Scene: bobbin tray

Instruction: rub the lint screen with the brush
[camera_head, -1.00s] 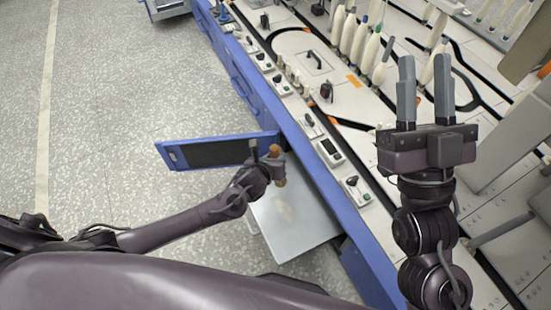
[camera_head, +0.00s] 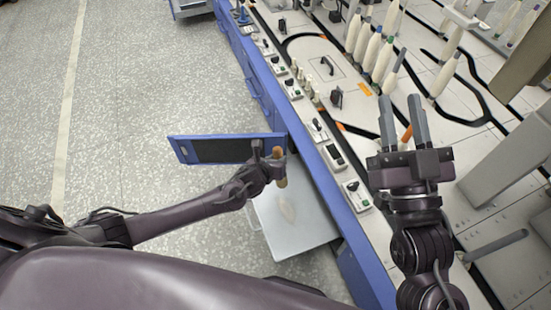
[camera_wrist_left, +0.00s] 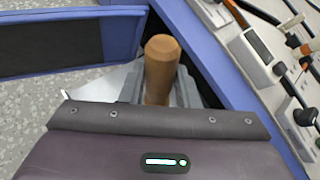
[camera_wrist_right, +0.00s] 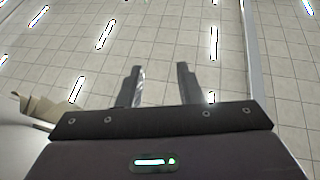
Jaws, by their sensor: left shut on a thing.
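The lint screen (camera_head: 222,150) is a dark mesh panel in a blue frame, swung out from the blue machine front. It also shows at upper left in the left wrist view (camera_wrist_left: 50,42). My left gripper (camera_head: 274,162) is shut on the brush (camera_head: 279,153), beside the screen's right end. The brush's rounded wooden handle (camera_wrist_left: 161,62) stands up between the fingers in the left wrist view; its bristle end is hidden there. I cannot tell whether the brush touches the screen. My right gripper (camera_head: 401,102) is open and empty, raised over the machine top.
A pale metal tray (camera_head: 305,238) juts from the machine front below the left gripper. Several cream bobbins (camera_head: 376,52) stand on the machine top. Open grey floor (camera_head: 130,110) lies to the left.

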